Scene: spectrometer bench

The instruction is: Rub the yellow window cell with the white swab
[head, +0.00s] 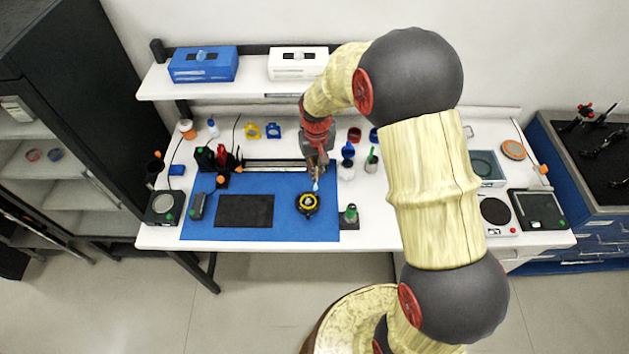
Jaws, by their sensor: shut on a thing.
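The yellow window cell (308,201) appears as a round yellow piece in a black holder on the right part of the blue mat (285,184). My gripper (316,170) points down above the mat, just behind and slightly right of the cell. It is shut on the white swab (316,185), whose pale tip shows below the fingers. The tip looks a little apart from the cell, but the height between them is hard to tell. The fingers are small and partly hidden by my wrist.
A black pad (244,210) lies left of the cell. A yellow piece (252,131) and a blue piece (273,130) stand at the back. Blue (203,66) and white (298,63) boxes are on the shelf.

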